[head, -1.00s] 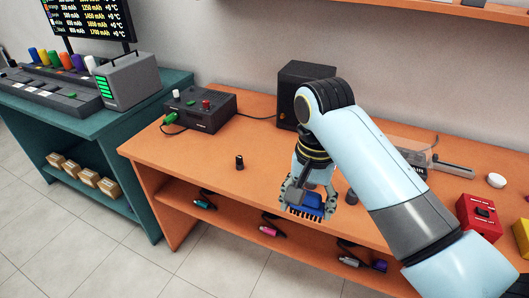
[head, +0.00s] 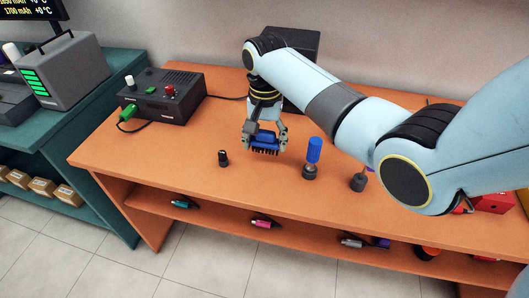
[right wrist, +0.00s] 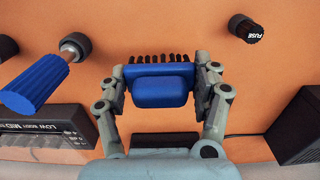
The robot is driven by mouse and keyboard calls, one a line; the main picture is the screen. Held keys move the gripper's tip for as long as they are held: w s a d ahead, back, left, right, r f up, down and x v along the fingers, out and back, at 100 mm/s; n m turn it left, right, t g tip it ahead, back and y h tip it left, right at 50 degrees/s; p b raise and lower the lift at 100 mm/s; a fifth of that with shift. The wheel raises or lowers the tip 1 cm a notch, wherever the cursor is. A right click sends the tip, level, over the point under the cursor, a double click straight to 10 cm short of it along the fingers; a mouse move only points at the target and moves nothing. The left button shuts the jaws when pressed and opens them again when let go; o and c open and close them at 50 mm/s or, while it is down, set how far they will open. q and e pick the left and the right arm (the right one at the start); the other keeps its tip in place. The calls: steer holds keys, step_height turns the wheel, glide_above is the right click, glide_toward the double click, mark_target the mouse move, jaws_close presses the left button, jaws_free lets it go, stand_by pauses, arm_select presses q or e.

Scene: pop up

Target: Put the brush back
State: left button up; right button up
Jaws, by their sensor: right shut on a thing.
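The brush (head: 265,146) has a blue body and dark bristles. My right gripper (head: 265,142) is shut on it and holds it over the orange workbench (head: 200,205), bristles pointing down toward the front. In the right wrist view the brush (right wrist: 160,84) sits between the two fingers (right wrist: 162,88), its bristles facing away from the palm. I cannot tell exactly how high it is above the bench. My left gripper is not in view.
A small black cylinder marked FUSE (head: 223,158) stands left of the brush. A blue-handled tool (head: 313,152) stands in a dark holder to the right, beside another dark holder (head: 358,183). A black control box (head: 162,98) and a dark box (head: 290,68) stand behind.

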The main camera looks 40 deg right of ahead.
mark_target(265, 129)
steer(key=shift+w+d+f, duration=0.25)
steer(key=shift+w+f, duration=0.1)
steer(key=shift+f, duration=0.15)
step_height(265, 129, down, 3)
steer(key=shift+r+b, duration=0.15)
steer(key=shift+b, duration=0.2)
steer(key=shift+f, duration=0.45)
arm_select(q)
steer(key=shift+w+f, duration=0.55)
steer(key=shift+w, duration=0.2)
arm_select(e)
steer(key=o, duration=1.2)
step_height(265, 129, up, 12)
steer(key=shift+r+p, duration=0.1)
steer(key=shift+p, duration=0.8)
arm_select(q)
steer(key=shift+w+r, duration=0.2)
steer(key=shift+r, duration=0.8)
